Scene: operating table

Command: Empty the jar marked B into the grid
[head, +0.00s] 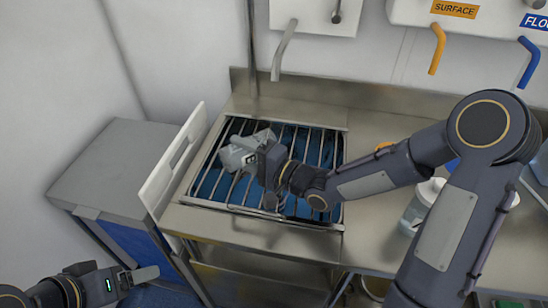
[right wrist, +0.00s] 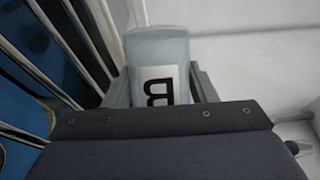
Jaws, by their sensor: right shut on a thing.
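The grid (head: 214,193) is a set of metal bars over a blue basin set into the steel counter. My right gripper (head: 258,152) is above the grid, shut on the jar marked B (head: 237,155). The jar is pale and translucent and lies tipped on its side over the bars. In the right wrist view the jar (right wrist: 157,48) sits between the fingers, its white label with a black B turned over. Its mouth and contents cannot be made out. My left gripper (head: 140,276) is low at the left, away from the counter; its jaw gap is unclear.
Another clear jar with a white lid (head: 428,194) stands on the counter to the right, behind my right arm. A white panel (head: 172,165) edges the counter's left side. A grey cabinet (head: 110,165) stands left. Taps (head: 283,50) hang above the back.

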